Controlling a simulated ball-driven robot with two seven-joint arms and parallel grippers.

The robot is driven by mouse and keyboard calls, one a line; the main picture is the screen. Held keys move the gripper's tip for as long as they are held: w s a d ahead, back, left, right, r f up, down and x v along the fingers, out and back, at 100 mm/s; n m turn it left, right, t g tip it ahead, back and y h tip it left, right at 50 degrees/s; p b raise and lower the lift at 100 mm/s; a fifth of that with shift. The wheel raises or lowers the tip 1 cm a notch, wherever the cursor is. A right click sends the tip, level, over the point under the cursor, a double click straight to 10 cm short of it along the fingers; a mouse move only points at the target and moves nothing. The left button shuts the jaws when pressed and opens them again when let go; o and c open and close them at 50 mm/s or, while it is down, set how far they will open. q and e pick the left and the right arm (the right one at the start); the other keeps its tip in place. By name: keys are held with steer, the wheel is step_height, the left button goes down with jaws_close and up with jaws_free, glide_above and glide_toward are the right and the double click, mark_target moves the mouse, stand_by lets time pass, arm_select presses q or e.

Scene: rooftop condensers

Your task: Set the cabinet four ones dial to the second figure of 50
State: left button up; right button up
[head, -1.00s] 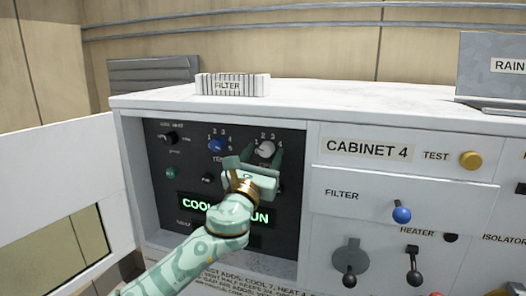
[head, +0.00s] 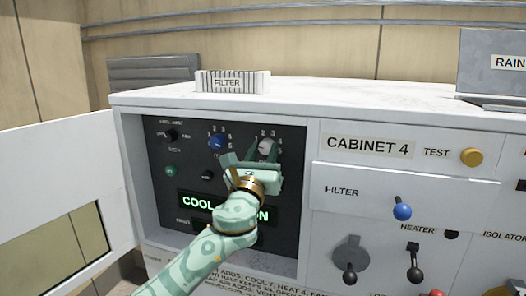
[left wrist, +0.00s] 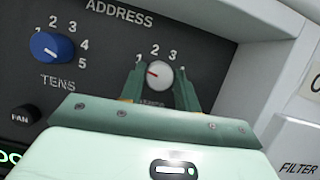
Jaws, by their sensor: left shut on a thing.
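The white ones dial (head: 265,146) is on the dark control panel (head: 163,205) of cabinet 4, right of the blue tens dial (head: 216,143). My left gripper (head: 264,153) is shut on the ones dial, its green fingers on either side. In the left wrist view, the ones dial (left wrist: 160,75) shows a red mark pointing left, close to the 1. The figures 1, 2 and 3 show above it; the fingers hide others and most of its lower label. The blue dial (left wrist: 50,47) has its pale mark toward the lower right, near 5. My right gripper is out of view.
My left arm partly covers the lit display (head: 200,202). An open white door (head: 60,165) stands at the left. The panel is recessed, with the cabinet's side wall close to the right of the ones dial. A filter block (head: 232,82) lies on top.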

arm_select(q)
steer(key=n+y, duration=0.2)
steer(key=n, duration=0.3)
steer(key=shift+d, duration=0.15)
steer(key=shift+n+y+b, duration=0.3)
steer(key=shift+n+y, duration=1.1)
steer(key=shift+n, duration=1)
steer(key=o, duration=1)
steer(key=shift+d, duration=0.1)
steer(key=shift+s, duration=0.15)
